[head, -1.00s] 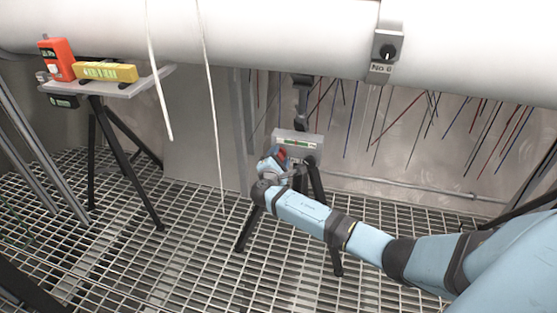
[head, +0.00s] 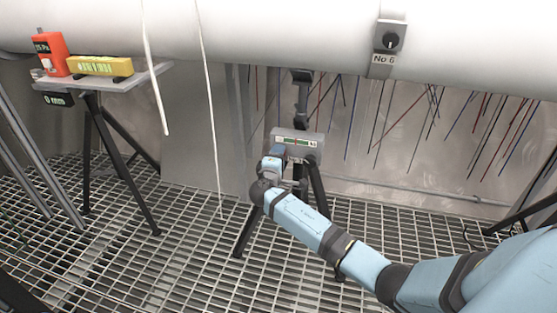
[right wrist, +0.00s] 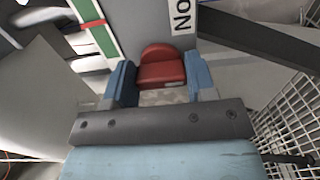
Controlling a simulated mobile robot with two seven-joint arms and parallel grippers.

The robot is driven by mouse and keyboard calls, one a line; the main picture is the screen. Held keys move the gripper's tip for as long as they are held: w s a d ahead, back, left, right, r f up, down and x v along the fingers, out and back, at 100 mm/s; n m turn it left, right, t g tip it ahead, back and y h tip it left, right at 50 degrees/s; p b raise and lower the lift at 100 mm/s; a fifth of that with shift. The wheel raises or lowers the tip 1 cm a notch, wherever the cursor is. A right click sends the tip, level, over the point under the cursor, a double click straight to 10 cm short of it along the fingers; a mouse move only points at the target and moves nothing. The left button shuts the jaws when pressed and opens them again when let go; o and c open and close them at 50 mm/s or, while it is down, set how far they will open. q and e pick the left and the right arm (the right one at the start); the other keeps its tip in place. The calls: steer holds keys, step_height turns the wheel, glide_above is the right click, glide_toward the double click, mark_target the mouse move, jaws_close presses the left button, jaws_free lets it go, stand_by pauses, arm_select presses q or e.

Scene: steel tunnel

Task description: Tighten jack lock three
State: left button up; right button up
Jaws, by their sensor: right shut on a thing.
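My right gripper (head: 273,168) is at the lower left of this box. In the right wrist view, the blue fingers of my right gripper (right wrist: 161,80) are shut on a red lock knob (right wrist: 162,68), one on each side. A label reading "No" (right wrist: 182,15) is cut off there, so its number is hidden. The head view hides the knob behind the gripper. My left gripper is out of view.
A small stand (head: 110,82) at left holds an orange-red meter (head: 50,53) and a yellow level (head: 100,66). White cords (head: 210,100) hang from the pipe (head: 280,30). The floor is open steel grating (head: 180,265).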

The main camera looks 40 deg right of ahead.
steer(key=shift+a+f, duration=0.1)
stand_by(0.3)
steer(key=o, duration=0.9)
steer(key=shift+o, duration=0.2)
arm_select(q)
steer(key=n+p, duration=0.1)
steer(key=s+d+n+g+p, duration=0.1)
steer(key=p, duration=0.1)
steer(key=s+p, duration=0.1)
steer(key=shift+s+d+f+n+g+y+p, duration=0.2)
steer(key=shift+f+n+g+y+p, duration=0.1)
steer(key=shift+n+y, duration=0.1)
arm_select(e)
steer(key=v, duration=1.3)
steer(key=shift+s+a, duration=0.2)
steer(key=shift+s, duration=0.1)
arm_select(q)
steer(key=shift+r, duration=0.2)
